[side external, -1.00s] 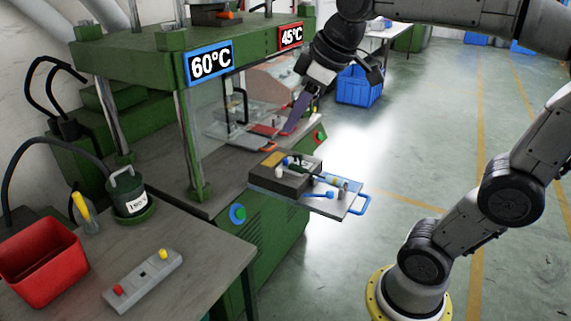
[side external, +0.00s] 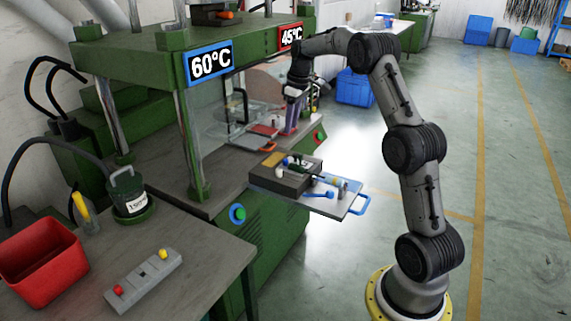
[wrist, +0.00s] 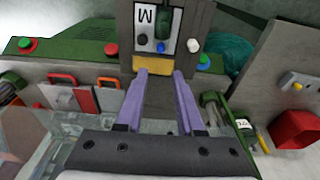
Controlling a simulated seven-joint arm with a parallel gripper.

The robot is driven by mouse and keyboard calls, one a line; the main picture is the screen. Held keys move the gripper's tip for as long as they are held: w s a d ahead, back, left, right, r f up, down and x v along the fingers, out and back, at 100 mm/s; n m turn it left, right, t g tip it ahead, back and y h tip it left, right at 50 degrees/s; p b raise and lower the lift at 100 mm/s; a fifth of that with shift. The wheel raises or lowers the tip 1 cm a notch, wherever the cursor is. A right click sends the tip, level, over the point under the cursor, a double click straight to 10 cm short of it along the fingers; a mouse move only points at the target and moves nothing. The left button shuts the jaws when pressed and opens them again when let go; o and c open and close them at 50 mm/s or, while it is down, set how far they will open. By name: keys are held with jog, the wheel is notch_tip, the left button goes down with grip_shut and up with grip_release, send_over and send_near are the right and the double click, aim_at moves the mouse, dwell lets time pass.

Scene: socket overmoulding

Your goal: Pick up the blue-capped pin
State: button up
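A small blue-capped piece, which looks like the blue-capped pin (side external: 288,161), is on the dark mould block (side external: 285,183) on the press's front shelf. In the wrist view, a small blue spot (wrist: 161,47) shows on the same block, just beyond my fingertips. My gripper (side external: 292,128) points down over the press bench, behind and above the block. In the wrist view, my gripper's two purple fingers (wrist: 160,73) are spread apart with nothing between them. The pin's lower part is hidden.
A white pin (wrist: 193,45) and a black piece (wrist: 142,39) are near the blue spot. A blue-handled plate (side external: 335,205) sits in front of the block. The grey holder (side external: 145,280) has red and yellow caps. Press columns and a clear guard stand left of my gripper.

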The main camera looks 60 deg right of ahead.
aim_at(286, 159)
jog(key=f, duration=0.4)
jog(key=w+f, duration=0.1)
jog(key=f, duration=0.3)
jog(key=w+f, duration=0.1)
jog(key=f, duration=0.3)
jog(key=shift+a+f, duration=0.1)
jog(key=shift+f, duration=0.25)
jog(key=shift+c, duration=0.4)
grip_shut()
